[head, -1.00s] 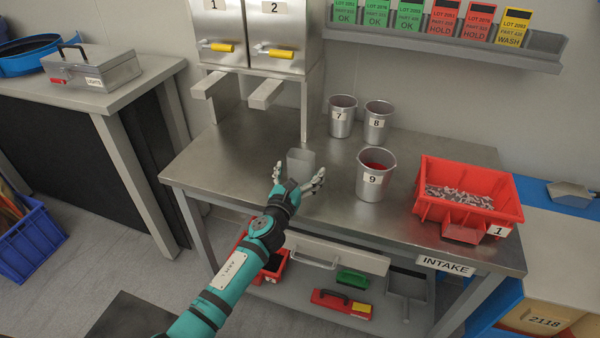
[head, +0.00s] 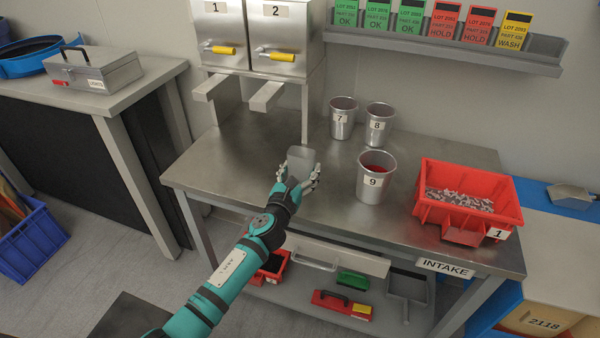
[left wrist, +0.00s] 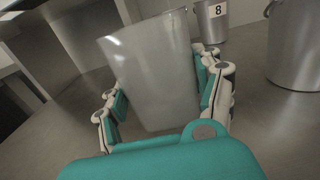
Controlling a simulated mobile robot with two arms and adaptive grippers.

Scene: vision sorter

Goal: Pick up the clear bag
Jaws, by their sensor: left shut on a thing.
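The clear bag (head: 301,160) is a translucent grey, upright piece over the metal intake table. In the left wrist view the bag (left wrist: 152,75) stands between both fingers, tilted slightly. My left gripper (head: 299,181) is shut on the lower part of the bag, and its fingers (left wrist: 165,100) press in from both sides. Whether the bag's bottom touches the table I cannot tell. My right gripper is not in view.
Metal cups 7 (head: 342,118), 8 (head: 379,123) and 9 (head: 374,178) stand right of the bag. A red bin (head: 465,203) with small parts is farther right. Dispensers 1 (head: 219,35) and 2 (head: 278,38) stand behind. The table's left front is clear.

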